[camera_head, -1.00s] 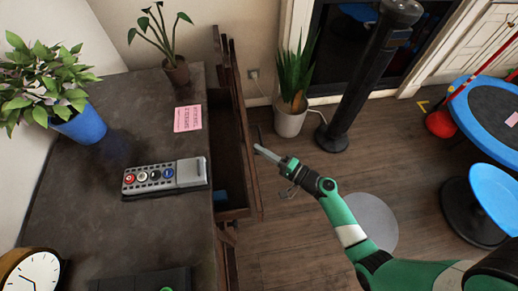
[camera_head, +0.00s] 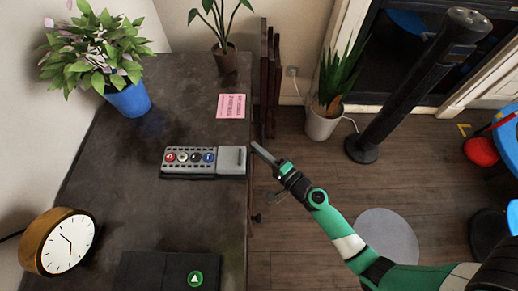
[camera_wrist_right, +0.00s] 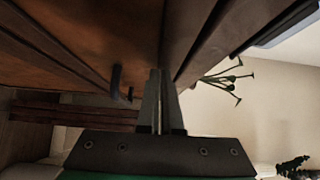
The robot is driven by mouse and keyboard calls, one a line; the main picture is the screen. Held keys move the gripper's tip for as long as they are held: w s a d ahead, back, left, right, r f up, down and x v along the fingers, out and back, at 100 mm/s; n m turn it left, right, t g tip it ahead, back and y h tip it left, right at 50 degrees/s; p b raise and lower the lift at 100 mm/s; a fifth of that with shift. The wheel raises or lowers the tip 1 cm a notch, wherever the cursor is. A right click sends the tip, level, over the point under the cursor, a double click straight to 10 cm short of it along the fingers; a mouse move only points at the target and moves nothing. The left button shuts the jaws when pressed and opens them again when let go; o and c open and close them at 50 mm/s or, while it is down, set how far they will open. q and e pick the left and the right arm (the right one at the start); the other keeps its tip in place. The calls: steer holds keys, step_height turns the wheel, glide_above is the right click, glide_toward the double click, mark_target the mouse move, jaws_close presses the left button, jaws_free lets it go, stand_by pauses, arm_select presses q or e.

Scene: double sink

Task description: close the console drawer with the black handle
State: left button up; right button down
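The console (camera_head: 130,205) has a dark top and stands left of my right arm. Its drawer is pushed in along the console's right side; no open drawer interior shows beside my gripper. My right gripper (camera_head: 255,147) has its fingers together and empty, with the tips at the console's right edge beside the remote. In the right wrist view the fingers (camera_wrist_right: 160,100) point at brown wooden fronts, and a black handle (camera_wrist_right: 117,80) sits just left of them. Whether the tips touch the wood I cannot tell. My left gripper is not in view.
Dark wooden panels (camera_head: 270,85) stick out from the console's far right side. A potted plant (camera_head: 323,121) and black post (camera_head: 410,85) stand on the floor.

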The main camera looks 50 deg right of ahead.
steer(key=shift+a, duration=0.1)
steer(key=s, duration=0.7)
steer(key=shift+s+a+b, duration=0.2)
steer(key=shift+s+b, duration=0.05)
steer(key=shift+b, duration=0.05)
